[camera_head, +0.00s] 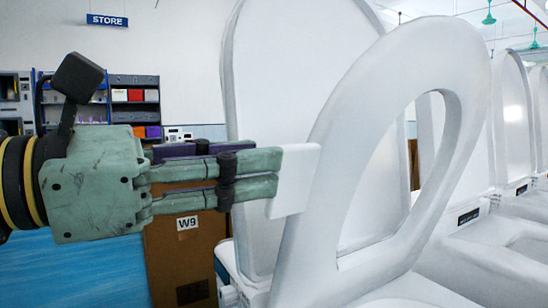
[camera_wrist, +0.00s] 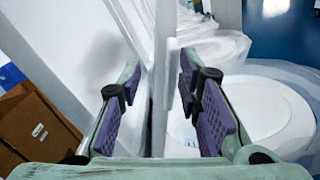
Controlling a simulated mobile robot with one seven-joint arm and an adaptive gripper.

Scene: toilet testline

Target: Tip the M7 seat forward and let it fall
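The white toilet seat ring (camera_head: 462,110) stands raised and tilted in the head view, with its large oval opening facing me. A tall white lid (camera_head: 290,90) stands upright behind it. I cannot read an M7 mark. My gripper (camera_head: 285,180) reaches in from the left, its fingertips by a white block-like piece beside the seat's left edge. In the wrist view my gripper (camera_wrist: 160,75) has its purple-padded fingers apart, with a white upright edge showing between them. Whether the fingers touch it is not clear.
More white toilets (camera_head: 510,235) stand in a row to the right. A brown box (camera_head: 182,260) marked W9 stands below my gripper. Shelves with bins (camera_head: 135,100) are at the back left. The blue floor (camera_head: 70,275) at lower left is clear.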

